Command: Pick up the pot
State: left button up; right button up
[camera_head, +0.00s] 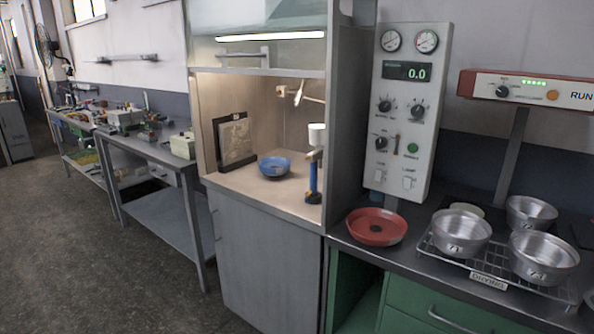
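The front right pot (543,258) is nearest the right edge and also bears a mark. The back pot (530,213) is partly hidden behind the front right one. All appear upright, with open tops. I cannot tell which one is the pot named in the task. Neither of my grippers shows in the head view.
The wire rack (490,280) sits on a dark counter. A red dish (376,227) lies left of it. A control panel (411,110) and a red-topped "RUN" unit (530,90) stand behind. A blue bowl (274,166) and a blue stand (313,182) are in the lit hood.

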aim_at(529, 217)
jog(key=z, duration=1.5)
